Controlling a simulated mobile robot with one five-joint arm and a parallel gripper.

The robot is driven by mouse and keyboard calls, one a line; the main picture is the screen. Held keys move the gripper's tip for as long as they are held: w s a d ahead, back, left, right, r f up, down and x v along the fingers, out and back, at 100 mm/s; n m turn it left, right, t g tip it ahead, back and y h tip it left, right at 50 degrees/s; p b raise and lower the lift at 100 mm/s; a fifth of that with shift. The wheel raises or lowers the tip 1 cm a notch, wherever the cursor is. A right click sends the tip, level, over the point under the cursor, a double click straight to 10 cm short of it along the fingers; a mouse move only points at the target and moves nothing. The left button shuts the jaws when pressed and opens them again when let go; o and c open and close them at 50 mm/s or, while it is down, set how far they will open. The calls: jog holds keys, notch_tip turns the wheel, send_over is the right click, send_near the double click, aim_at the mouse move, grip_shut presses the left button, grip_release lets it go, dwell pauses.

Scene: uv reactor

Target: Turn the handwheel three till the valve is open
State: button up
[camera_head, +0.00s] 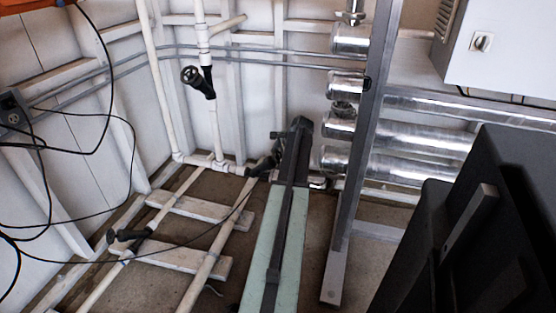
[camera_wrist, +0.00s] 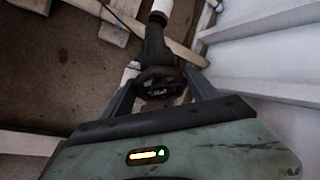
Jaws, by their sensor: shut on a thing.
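A black valve with a black handwheel (camera_head: 262,165) sits on the white pipework low at the back, left of the end of my arm. In the wrist view the black handwheel (camera_wrist: 158,84) is between the two fingers of my gripper (camera_wrist: 160,76), with the dark valve body (camera_wrist: 155,47) beyond it. My gripper is shut on this handwheel, one finger at each side. In the head view my arm hides part of the wheel and the fingers cannot be made out clearly. No number shows on the wheel, and how far the valve is open cannot be seen.
Another black valve (camera_head: 198,80) is on the upright white pipe, and one (camera_head: 128,236) is on the floor pipe at left. Shiny metal cylinders (camera_head: 345,128) and a grey steel post (camera_head: 362,150) stand close right of my arm. Black cables (camera_head: 75,112) hang at left.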

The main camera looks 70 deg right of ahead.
jog(key=n, duration=0.1)
jog(key=n+t+b, duration=0.1)
jog(key=n+h+b, duration=0.1)
jog(key=n, duration=0.1)
jog(key=shift+s+a+f, duration=0.1)
jog(key=shift+a+f, duration=0.05)
jog(key=shift+f, duration=0.1)
jog(key=n+t+b, duration=0.1)
jog(key=n+b, duration=0.1)
jog(key=n, duration=0.1)
jog(key=shift+f+n, duration=0.1)
jog(key=shift+n, duration=0.3)
jog(key=n+t+b, duration=0.2)
jog(key=n, duration=0.2)
jog(key=shift+s+b, duration=0.1)
jog(key=shift+b, duration=0.25)
jog(key=shift+n+t+b, duration=0.8)
jog(key=shift+n+b, duration=0.05)
jog(key=shift+n, duration=1.35)
jog(key=o, duration=1.3)
jog(key=shift+r, duration=0.2)
